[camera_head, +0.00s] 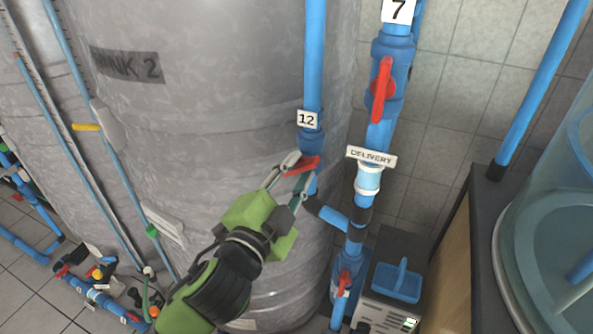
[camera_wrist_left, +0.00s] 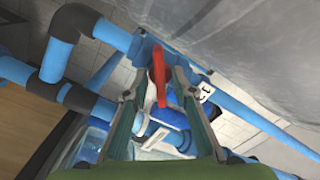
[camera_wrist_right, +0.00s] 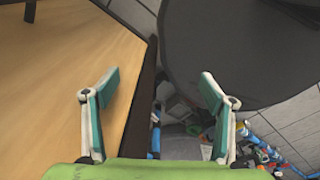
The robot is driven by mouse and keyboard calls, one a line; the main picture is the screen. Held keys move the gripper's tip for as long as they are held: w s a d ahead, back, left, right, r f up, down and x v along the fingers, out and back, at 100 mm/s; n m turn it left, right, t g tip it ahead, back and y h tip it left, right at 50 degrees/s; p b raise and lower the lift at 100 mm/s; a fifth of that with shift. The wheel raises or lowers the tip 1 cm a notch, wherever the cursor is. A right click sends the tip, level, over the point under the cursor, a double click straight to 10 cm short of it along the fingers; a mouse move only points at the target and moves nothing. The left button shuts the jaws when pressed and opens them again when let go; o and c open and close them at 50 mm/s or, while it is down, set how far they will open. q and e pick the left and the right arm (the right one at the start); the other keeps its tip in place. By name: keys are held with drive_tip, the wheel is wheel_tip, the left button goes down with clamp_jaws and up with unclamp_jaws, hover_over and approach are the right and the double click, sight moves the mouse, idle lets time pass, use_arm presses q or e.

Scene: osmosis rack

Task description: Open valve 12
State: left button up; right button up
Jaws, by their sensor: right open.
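Valve 12 has a red handle (camera_head: 302,166) on a blue pipe below the label "12" (camera_head: 307,119), in front of the grey tank. In the head view the handle lies crosswise to the pipe. My left gripper (camera_head: 296,170) is at the handle, with a finger on either side. In the left wrist view the red handle (camera_wrist_left: 159,77) stands between the spread fingers of my left gripper (camera_wrist_left: 158,84), with a gap showing on both sides. My right gripper (camera_wrist_right: 161,86) is open and empty in the right wrist view, by a wooden surface.
The grey tank (camera_head: 215,90) fills the space behind the valve. To the right are valve 7's red handle (camera_head: 382,88), the "DELIVERY" label (camera_head: 371,157) and a lower red-handled valve (camera_head: 343,284). A box-shaped device (camera_head: 395,285) stands at lower right, near a clear vessel (camera_head: 550,240).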

use_arm(q)
clamp_jaws()
drive_tip(key=shift+n, duration=0.4)
drive_tip(key=n+p, duration=0.1)
drive_tip(key=n, duration=0.3)
drive_tip(key=shift+n+p, duration=0.35)
drive_tip(key=shift+n, duration=0.05)
drive_tip(key=n+p, duration=0.2)
drive_tip(key=n, duration=0.3)
drive_tip(key=shift+f+n, duration=0.1)
drive_tip(key=shift+n, duration=0.2)
drive_tip(key=shift+o, duration=1.1)
unclamp_jaws()
